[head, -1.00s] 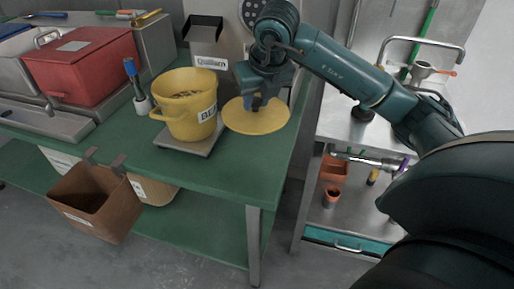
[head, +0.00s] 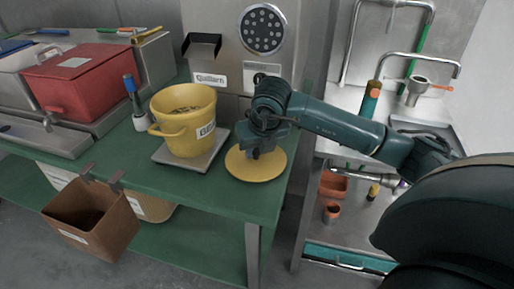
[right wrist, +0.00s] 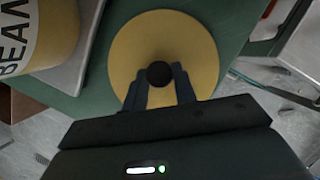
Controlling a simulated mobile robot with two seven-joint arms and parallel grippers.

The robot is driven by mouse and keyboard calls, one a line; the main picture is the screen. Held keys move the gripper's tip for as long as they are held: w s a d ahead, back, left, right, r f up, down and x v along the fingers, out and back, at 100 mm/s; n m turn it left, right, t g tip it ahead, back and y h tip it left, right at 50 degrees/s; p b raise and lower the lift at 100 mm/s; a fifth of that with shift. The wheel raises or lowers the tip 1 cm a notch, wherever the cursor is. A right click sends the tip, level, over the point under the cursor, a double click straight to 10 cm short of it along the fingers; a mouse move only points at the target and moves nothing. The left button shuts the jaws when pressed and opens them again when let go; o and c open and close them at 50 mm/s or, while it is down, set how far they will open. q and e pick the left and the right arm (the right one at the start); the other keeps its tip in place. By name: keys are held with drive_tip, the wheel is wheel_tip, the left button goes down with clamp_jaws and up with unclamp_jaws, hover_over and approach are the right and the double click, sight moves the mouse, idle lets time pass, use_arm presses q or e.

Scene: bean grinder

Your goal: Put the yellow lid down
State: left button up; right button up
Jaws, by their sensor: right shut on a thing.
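The yellow lid (head: 256,168) is a flat round disc with a dark knob at its centre, at the right end of the green table. It appears level, at or just above the table top; I cannot tell whether it touches. My right gripper (head: 255,152) is above it, with its fingers shut on the knob. In the right wrist view the lid (right wrist: 190,45) lies beneath the gripper (right wrist: 160,80), whose fingers close around the black knob (right wrist: 159,73). My left gripper is not in view.
The yellow bucket (head: 184,124), filled with beans, stands on a grey scale (head: 168,160) just left of the lid. The green table (head: 215,190) ends close to the lid's right. A brown bin (head: 92,218) hangs at its front. A grinder (head: 205,58) stands behind.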

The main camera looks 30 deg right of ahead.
drive_tip(key=o, duration=1)
